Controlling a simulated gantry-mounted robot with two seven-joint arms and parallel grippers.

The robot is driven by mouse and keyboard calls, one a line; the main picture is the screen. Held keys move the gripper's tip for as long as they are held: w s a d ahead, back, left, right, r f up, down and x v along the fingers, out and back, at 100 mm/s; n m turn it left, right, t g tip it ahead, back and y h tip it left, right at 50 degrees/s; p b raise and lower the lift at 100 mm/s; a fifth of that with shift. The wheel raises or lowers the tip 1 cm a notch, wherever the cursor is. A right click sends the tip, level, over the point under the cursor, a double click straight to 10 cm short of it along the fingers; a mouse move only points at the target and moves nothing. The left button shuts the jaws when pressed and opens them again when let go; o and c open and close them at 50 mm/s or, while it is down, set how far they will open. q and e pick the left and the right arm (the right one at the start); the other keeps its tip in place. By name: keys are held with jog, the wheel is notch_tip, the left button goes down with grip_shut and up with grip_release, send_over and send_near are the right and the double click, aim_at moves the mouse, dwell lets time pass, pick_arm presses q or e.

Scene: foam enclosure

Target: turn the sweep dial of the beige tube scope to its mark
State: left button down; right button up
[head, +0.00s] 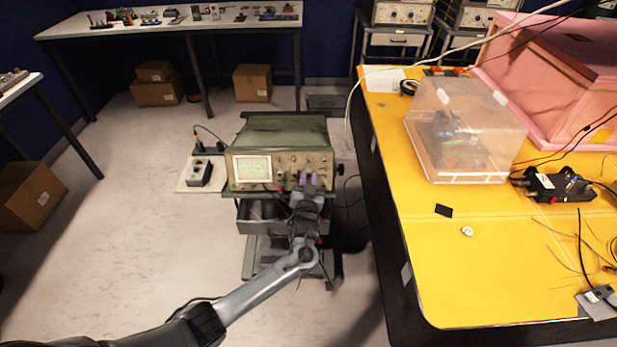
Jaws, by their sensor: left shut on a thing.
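The tube scope (258,141) stands on a dark wheeled cart, with a green top, a beige front panel and a lit greenish screen at the panel's left. My left gripper (308,180) is at the right half of the front panel, its purplish fingertips against the knobs there. It is shut on a small knob, which looks to be the sweep dial; the fingers hide the dial and its mark. My right gripper is not in view.
A side board with a small black box (199,173) juts from the cart's left. The yellow table (440,270) stands close on the right, carrying a clear plastic box (465,130), a black device (557,186) and loose cables. A pink foam enclosure (560,60) is behind.

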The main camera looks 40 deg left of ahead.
pick_arm(q)
jog(key=m+p, duration=0.1)
jog(key=m+h+p, duration=0.1)
jog(key=m+p, duration=0.1)
jog(key=shift+s+a+r, duration=0.1)
jog(key=shift+r, duration=0.2)
jog(key=shift+f+m+t+h+p, duration=0.15)
jog(key=shift+m+h+p, duration=0.15)
jog(key=shift+m+p, duration=0.4)
jog(key=shift+m+t+h+p, duration=0.15)
jog(key=shift+m+h+p, duration=0.25)
jog(key=shift+m, duration=0.4)
jog(key=c, duration=1)
grip_release()
jog(key=shift+o, duration=0.2)
jog(key=p+v, duration=0.2)
jog(key=v, duration=0.8)
jog(key=shift+s+d, duration=0.25)
jog(key=shift+s, duration=0.1)
